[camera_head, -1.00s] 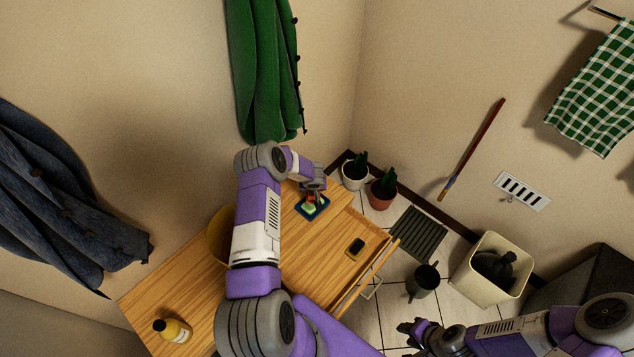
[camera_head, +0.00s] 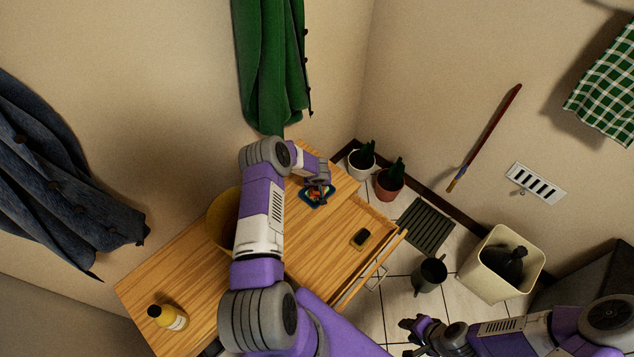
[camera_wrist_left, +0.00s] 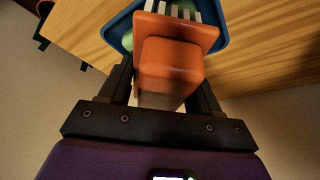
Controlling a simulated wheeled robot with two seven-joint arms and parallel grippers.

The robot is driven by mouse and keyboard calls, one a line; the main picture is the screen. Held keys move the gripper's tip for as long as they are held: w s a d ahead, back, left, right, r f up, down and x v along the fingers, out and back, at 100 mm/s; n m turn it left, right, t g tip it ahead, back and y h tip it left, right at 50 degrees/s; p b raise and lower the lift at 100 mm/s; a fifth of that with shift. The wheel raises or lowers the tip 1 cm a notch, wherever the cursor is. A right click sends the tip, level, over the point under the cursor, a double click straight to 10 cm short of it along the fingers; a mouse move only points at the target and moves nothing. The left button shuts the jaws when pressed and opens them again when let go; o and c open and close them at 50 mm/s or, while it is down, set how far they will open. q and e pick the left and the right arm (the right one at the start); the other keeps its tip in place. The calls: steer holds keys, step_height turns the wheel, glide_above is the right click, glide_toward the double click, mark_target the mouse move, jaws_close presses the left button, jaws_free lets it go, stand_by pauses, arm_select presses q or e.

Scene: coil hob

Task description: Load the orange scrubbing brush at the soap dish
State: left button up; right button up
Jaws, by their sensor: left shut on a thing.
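The orange scrubbing brush (camera_wrist_left: 172,65) is held between the fingers of my left gripper (camera_wrist_left: 165,85), with its pale bristles pointing away from the wrist. The blue soap dish (camera_wrist_left: 222,42) lies beyond it, with green soap (camera_wrist_left: 128,40) partly hidden behind the brush. In the head view, my left gripper (camera_head: 319,186) is over the dish (camera_head: 308,199) on the wooden worktop, and the brush shows as a small orange patch. I cannot tell whether the bristles touch the soap or dish. My right gripper (camera_head: 411,332) is open and empty, low at the right, far from the dish.
A yellow bowl (camera_head: 220,222) is partly behind my left arm. Potted plants (camera_head: 390,183) stand beyond the right edge.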

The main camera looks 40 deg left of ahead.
arm_select(q)
steer(key=shift+f+b, duration=0.35)
steer(key=shift+f, duration=0.15)
stand_by(0.9)
steer(key=shift+s+d+f, duration=0.1)
steer(key=shift+s+f, duration=0.1)
steer(key=shift+f, duration=0.05)
stand_by(1.8)
steer(key=shift+r+p, duration=0.1)
steer(key=shift+p, duration=0.2)
steer(key=shift+w+r+p, duration=0.1)
steer(key=shift+r+p, duration=0.5)
steer(key=shift+w+r+p, duration=0.1)
steer(key=shift+r+p, duration=2.3)
steer(key=shift+r, duration=0.5)
